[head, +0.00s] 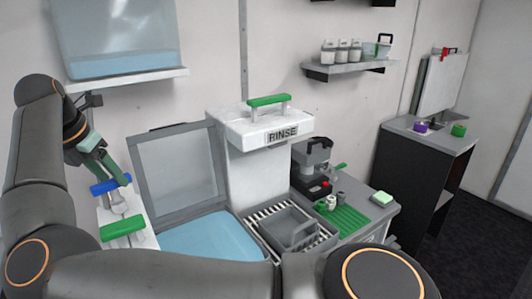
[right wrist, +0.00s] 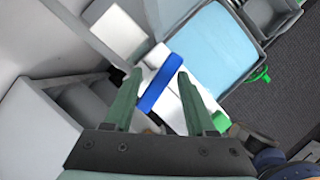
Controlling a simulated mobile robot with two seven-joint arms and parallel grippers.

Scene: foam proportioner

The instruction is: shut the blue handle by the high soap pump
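The blue handle (head: 110,185) is a short bar on a grey fitting at the left, on a narrow white unit. A green handle (head: 123,227) sits just in front of it. My right gripper (head: 120,180) reaches across from the right, with its green fingers pointing down at the blue handle. In the right wrist view the fingers are open, and the blue handle (right wrist: 160,84) lies slanted between their tips. Contact cannot be told. The green handle (right wrist: 222,121) shows by the right finger. My left gripper is not in view. I cannot tell which part is the soap pump.
A tank of blue liquid (head: 120,50) stands on a wall shelf (head: 130,78) above the gripper. A white RINSE unit (head: 262,128) with a green handle (head: 268,100) stands mid-picture. A blue-bottomed basin (head: 205,240) with a raised grey-framed lid (head: 180,170) lies between.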

